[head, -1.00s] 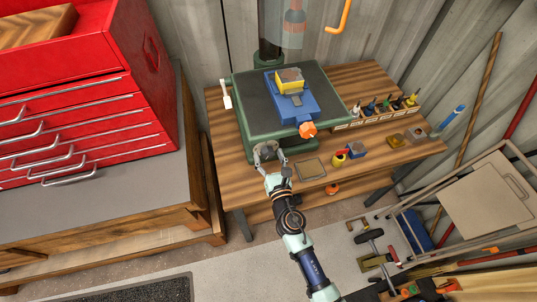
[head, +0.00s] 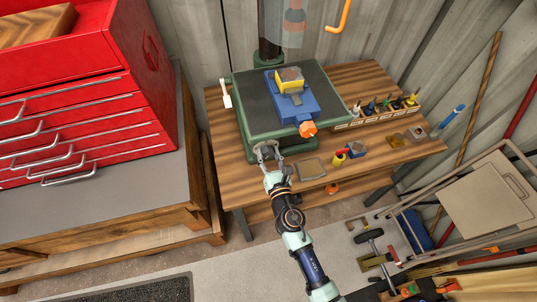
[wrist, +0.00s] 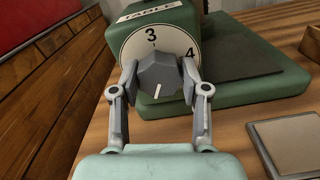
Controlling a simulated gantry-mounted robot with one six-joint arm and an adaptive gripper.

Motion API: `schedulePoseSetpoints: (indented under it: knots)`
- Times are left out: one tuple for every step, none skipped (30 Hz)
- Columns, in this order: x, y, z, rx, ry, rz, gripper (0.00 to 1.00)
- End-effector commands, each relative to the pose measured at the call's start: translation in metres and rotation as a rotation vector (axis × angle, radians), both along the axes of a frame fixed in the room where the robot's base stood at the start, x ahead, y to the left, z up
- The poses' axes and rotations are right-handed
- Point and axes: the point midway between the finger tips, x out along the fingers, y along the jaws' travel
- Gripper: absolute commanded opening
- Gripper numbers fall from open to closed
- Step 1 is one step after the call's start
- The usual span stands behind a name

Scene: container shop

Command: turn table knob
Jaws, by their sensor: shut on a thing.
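The table knob (wrist: 158,74) is a dark grey faceted knob with a white pointer line, seen in the wrist view. It sits in front of a white dial (wrist: 133,47) on a green housing.
A blue vise (head: 290,105) with an orange handle (head: 308,129) sits on the machine table. The wooden bench (head: 235,190) holds a bit rack (head: 377,116) and small items to the right. A red drawer cabinet (head: 85,110) stands left.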

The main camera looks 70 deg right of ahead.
Motion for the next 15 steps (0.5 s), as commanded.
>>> schedulePoseSetpoints:
  knots:
    - [-0.0001, 0.0, -0.0001, 0.011, -0.017, 0.0, 0.1]
    - [-0.0001, 0.0, -0.0001, 0.02, -0.029, 0.0, 0.1]
    - [0.0, 0.0, -0.0002, 0.033, -0.046, 0.0, 0.1]
    - [-0.0001, -0.0001, -0.0002, 0.044, -0.061, 0.0, 0.1]
    - [-0.0001, -0.0001, -0.0002, 0.056, -0.077, 0.0, 0.1]
    - [-0.0001, -0.0001, -0.0004, 0.074, -0.101, 0.0, 0.1]
    - [-0.0002, -0.0001, -0.0005, 0.088, -0.12, 0.0, 0.1]
    - [-0.0002, -0.0001, -0.0006, 0.102, -0.139, 0.0, 0.1]
    - [-0.0002, -0.0002, -0.0007, 0.124, -0.168, 0.0, 0.1]
    - [-0.0002, -0.0001, -0.0008, 0.139, -0.188, 0.0, 0.1]
    - [-0.0003, -0.0002, -0.0009, 0.156, -0.212, 0.0, 0.1]
    - [-0.0003, -0.0002, -0.0009, 0.179, -0.242, 0.0, 0.1]
    - [-0.0003, -0.0002, -0.001, 0.195, -0.265, 0.0, 0.1]
    - [-0.0003, -0.0002, -0.001, 0.213, -0.288, 0.0, 0.1]
    - [-0.0003, -0.0003, -0.0009, 0.235, -0.319, 0.0, 0.1]
